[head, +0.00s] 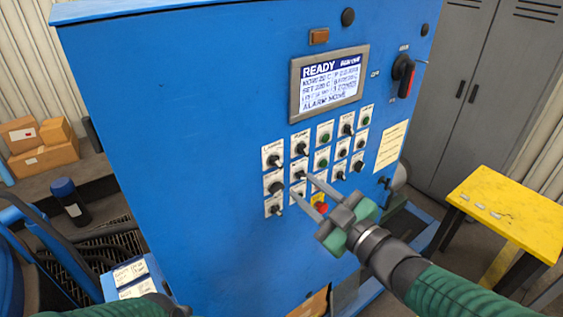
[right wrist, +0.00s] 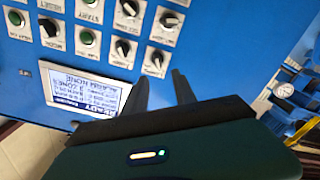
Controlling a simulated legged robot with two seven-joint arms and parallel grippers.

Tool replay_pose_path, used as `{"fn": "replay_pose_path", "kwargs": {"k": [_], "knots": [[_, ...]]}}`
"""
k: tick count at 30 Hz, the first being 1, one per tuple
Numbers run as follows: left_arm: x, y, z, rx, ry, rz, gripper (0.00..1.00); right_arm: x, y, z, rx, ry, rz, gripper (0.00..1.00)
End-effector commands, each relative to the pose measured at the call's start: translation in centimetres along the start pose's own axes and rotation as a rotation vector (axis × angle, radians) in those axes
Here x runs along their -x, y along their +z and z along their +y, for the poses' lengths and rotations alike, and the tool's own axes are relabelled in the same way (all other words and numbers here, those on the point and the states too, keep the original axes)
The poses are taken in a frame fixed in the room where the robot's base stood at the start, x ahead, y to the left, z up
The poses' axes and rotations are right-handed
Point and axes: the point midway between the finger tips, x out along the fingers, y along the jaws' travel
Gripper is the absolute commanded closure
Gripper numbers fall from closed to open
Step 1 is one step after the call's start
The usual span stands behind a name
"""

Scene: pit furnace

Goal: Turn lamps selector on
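The control panel on the blue cabinet has a grid of black selector knobs and green buttons below a lit display (head: 329,83). The top-left selector (head: 274,160) has a label that may read lamps, but it is too small to be sure. What looks like the same selector shows in the right wrist view (right wrist: 155,60). My right gripper (head: 299,184) is open, its two fingers apart and empty, in front of the lower left knobs. In the right wrist view its fingers (right wrist: 161,76) point at the panel beside the display. Contact cannot be told. My left gripper is out of view.
A red button (head: 321,208) sits low on the panel near my right gripper. A red and black rotary switch (head: 404,72) is at upper right. A yellow table (head: 509,210) stands at right, and cardboard boxes (head: 40,143) lie at left.

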Motion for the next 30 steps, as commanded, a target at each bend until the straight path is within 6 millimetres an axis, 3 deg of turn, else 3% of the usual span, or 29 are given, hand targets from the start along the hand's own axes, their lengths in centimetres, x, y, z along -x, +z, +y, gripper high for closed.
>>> {"fn": "replay_pose_path", "kwargs": {"k": [6,12,22,30], "knots": [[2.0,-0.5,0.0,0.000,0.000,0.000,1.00,-5.7,-0.1,0.3,-0.003,-0.002,-0.003,0.67],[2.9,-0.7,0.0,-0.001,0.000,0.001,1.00,-8.8,0.0,0.3,-0.003,0.001,-0.003,0.67],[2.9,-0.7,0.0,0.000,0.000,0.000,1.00,-9.5,0.2,0.1,-0.002,0.002,-0.002,0.67],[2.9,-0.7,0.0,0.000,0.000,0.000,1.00,-9.6,0.2,0.2,-0.002,0.002,-0.003,1.00]]}}
